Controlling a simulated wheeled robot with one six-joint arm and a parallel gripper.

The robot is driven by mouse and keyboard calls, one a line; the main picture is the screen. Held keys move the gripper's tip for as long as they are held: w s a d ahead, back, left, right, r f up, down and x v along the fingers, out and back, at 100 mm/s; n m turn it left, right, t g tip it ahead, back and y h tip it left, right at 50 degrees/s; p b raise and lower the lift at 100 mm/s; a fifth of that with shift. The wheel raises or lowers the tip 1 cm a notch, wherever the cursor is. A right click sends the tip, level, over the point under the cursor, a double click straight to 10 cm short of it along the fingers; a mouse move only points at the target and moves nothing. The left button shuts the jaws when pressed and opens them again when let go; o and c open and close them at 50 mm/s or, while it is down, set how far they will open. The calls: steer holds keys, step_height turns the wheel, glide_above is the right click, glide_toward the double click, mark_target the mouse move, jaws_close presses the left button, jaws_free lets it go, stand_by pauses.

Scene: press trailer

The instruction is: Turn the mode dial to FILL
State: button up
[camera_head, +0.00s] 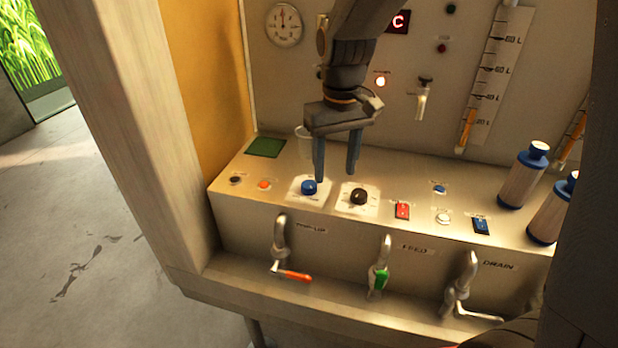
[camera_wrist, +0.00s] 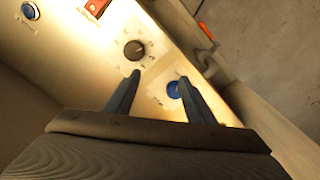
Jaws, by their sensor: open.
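Two round dials sit on white label plates on the sloping console top. One is a blue dial (camera_head: 309,187) and the other, to its right, is a black dial (camera_head: 359,196). The plate lettering is too small to read, so I cannot tell which is the mode dial or where FILL lies. My gripper (camera_head: 336,177) is open and empty, pointing down above the console near both dials. In the wrist view, the blue dial (camera_wrist: 174,90) shows between the fingers, close to one fingertip. The black dial (camera_wrist: 134,50) lies beyond the other fingertip. Neither dial is visibly gripped.
Blue-capped bottles (camera_head: 524,175) stand at the right. Several valve handles, one orange-tipped (camera_head: 292,275), line the front.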

steer(key=r+n, duration=0.1)
steer(key=r, duration=0.1)
glide_above(309, 184)
steer(key=shift+f, duration=0.15)
steer(key=shift+f+p, duration=0.65)
steer(key=shift+f, duration=3.1)
steer(key=c, duration=1.1)
